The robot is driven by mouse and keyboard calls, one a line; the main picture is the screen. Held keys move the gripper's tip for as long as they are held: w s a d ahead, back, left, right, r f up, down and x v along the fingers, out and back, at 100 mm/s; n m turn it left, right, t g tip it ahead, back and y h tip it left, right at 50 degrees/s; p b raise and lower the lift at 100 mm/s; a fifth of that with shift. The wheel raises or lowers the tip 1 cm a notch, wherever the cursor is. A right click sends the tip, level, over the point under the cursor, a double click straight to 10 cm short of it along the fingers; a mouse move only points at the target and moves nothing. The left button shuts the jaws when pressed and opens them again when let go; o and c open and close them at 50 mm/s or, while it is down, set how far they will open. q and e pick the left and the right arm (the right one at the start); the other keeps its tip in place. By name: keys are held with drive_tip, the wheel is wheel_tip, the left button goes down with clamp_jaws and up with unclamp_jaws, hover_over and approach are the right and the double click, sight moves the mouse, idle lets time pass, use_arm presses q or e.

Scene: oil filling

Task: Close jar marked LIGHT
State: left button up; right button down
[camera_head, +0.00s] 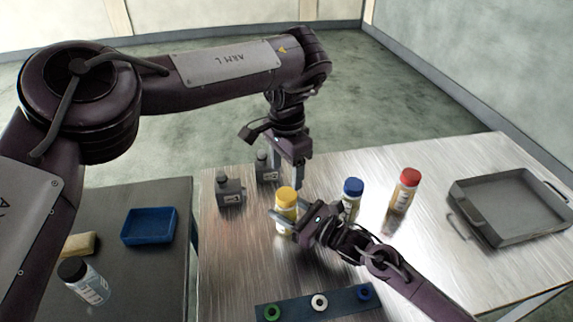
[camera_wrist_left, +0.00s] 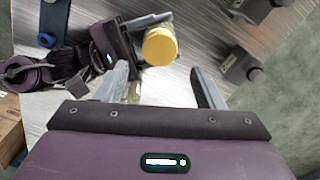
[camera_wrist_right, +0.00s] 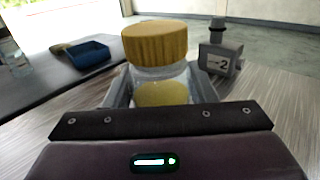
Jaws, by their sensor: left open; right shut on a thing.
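A jar with a yellow lid (camera_head: 286,197) stands on the metal table. My right gripper (camera_head: 284,222) is shut around its body from the right. In the right wrist view the clear jar (camera_wrist_right: 160,75) sits between the fingers, its ribbed yellow lid (camera_wrist_right: 155,42) on top and yellowish contents below. Any marking on it is hidden. My left gripper (camera_head: 300,172) is open and empty, pointing down above and just right of the yellow lid. In the left wrist view the yellow lid (camera_wrist_left: 159,47) lies beyond the fingers, not touching them.
Blue-lidded (camera_head: 352,188) and red-lidded (camera_head: 408,178) jars stand to the right, near a grey tray (camera_head: 510,240). Two grey canisters (camera_head: 229,190) are at the left. A blue strip (camera_head: 340,299) with rings lies in front. The side table holds a blue tray (camera_head: 150,212) and a black-capped bottle (camera_head: 92,288).

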sight(286, 194)
use_arm(q)
wheel_tip(286, 194, down, 7)
drive_tip(key=shift+f, duration=0.15)
idle(0.4)
